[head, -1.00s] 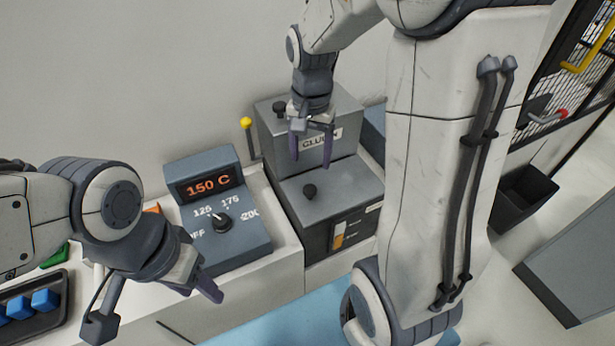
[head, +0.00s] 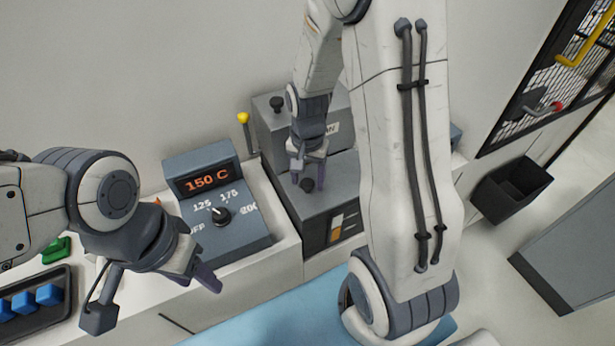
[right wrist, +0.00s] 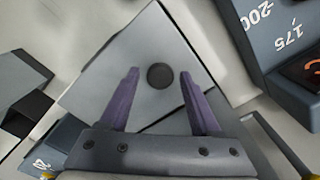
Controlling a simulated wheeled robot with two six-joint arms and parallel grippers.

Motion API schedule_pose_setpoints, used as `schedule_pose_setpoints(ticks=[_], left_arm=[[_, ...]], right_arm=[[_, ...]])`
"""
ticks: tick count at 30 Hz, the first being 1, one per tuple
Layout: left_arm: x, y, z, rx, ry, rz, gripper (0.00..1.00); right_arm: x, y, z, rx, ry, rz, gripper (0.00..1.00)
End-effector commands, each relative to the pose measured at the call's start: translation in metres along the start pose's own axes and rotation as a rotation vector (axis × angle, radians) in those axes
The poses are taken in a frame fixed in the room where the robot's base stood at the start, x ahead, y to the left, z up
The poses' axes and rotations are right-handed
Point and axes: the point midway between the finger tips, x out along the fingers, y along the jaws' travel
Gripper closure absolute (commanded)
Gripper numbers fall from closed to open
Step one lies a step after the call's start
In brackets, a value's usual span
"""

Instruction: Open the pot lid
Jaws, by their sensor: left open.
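The glue pot is a grey box with a partly hidden label (head: 332,128). On its lower front part is a flat grey top (head: 335,178) with a round black knob (head: 308,187); the top and knob also show in the right wrist view (right wrist: 160,76). My right gripper (head: 307,183) points down at this knob. Its purple fingers are open, one on each side of the knob in the right wrist view (right wrist: 159,73); I cannot tell whether they reach down around it. My left gripper (head: 207,276) is open and empty, in front of the temperature box.
A temperature box (head: 250,240) reading 150 C stands left of the pot. A yellow-tipped lever (head: 244,119) and a second black knob (head: 277,103) are behind. A tray (head: 66,290) with blue blocks lies at far left. My right arm hides the pot's right side.

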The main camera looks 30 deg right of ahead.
Motion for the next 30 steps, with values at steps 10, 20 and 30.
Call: schedule_pose_setpoints(ticks=[10,20,30], left_arm=[[0.0000,0.0000,0.0000,0.000,0.000,0.000,0.50],[-0.0001,0.0000,0.0000,0.000,0.000,0.000,0.50],[-0.0001,0.0000,0.0000,0.000,0.000,0.000,0.50]], right_arm=[[-0.0004,0.0000,-0.0001,0.000,0.000,0.000,1.00],[-0.0006,-0.0001,-0.0001,0.000,0.000,0.000,1.00],[-0.0007,-0.0001,-0.0002,0.000,0.001,0.000,1.00]])
